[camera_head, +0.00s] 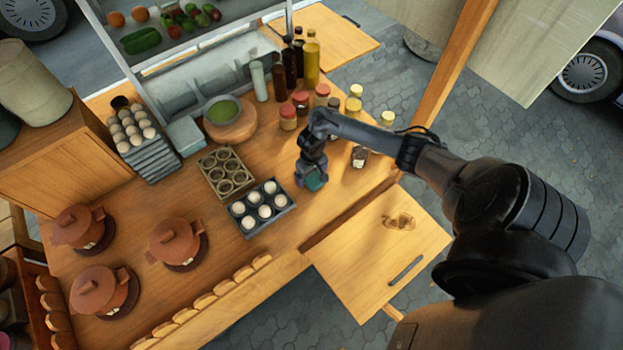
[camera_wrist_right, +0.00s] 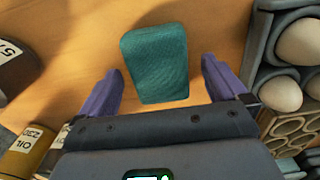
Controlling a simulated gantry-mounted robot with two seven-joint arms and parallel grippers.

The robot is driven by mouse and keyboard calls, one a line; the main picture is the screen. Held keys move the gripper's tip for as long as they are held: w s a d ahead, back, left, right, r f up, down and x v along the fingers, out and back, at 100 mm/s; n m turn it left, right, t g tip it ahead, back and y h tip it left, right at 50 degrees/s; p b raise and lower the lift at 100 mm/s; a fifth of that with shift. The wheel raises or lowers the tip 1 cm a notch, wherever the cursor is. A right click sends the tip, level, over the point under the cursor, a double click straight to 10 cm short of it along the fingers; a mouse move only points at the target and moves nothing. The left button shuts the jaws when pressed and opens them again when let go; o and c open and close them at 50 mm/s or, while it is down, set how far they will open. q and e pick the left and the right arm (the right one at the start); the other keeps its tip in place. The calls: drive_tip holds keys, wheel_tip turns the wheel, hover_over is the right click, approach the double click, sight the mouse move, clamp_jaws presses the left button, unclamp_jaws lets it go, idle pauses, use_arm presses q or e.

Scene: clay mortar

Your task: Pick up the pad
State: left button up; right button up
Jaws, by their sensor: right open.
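The pad (camera_wrist_right: 157,62) is a small teal block with a textured face, lying on the wooden counter in the right wrist view. My right gripper (camera_wrist_right: 160,85) is open, with its two purple fingers on either side of the pad's near end and a gap on each side. In the head view my right gripper (camera_head: 312,178) points down at the counter to the right of the egg tray. The pad (camera_head: 314,183) shows there as a small teal patch, mostly covered by the gripper. My left gripper is not in view.
A dark egg tray (camera_head: 246,226) stands close left of the gripper, beside an empty tan carton (camera_head: 211,186). Spice jars (camera_head: 288,117) and bottles (camera_head: 279,78) stand behind. A small dark jar (camera_head: 359,157) is to the right. Lidded clay pots (camera_head: 174,241) sit at left.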

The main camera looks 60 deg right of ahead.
sight(314, 176)
drive_tip(key=shift+f, duration=0.65)
drive_tip(key=shift+c, duration=0.2)
drive_tip(key=c, duration=1)
drive_tip(key=shift+d+r, duration=0.1)
drive_tip(key=shift+r, duration=0.55)
drive_tip(key=r+p, duration=0.1)
drive_tip(key=s+r, duration=0.1)
drive_tip(key=r, duration=0.1)
drive_tip(key=shift+r+p, duration=0.25)
drive_tip(key=shift+p, duration=0.1)
drive_tip(key=s+r+p, duration=0.1)
drive_tip(key=s+r, duration=0.2)
drive_tip(key=s, duration=0.2)
drive_tip(key=s+d+r+p, duration=0.1)
drive_tip(key=s+r, duration=0.2)
drive_tip(key=s, duration=0.2)
drive_tip(key=shift+s, duration=0.3)
drive_tip(key=shift+r, duration=0.1)
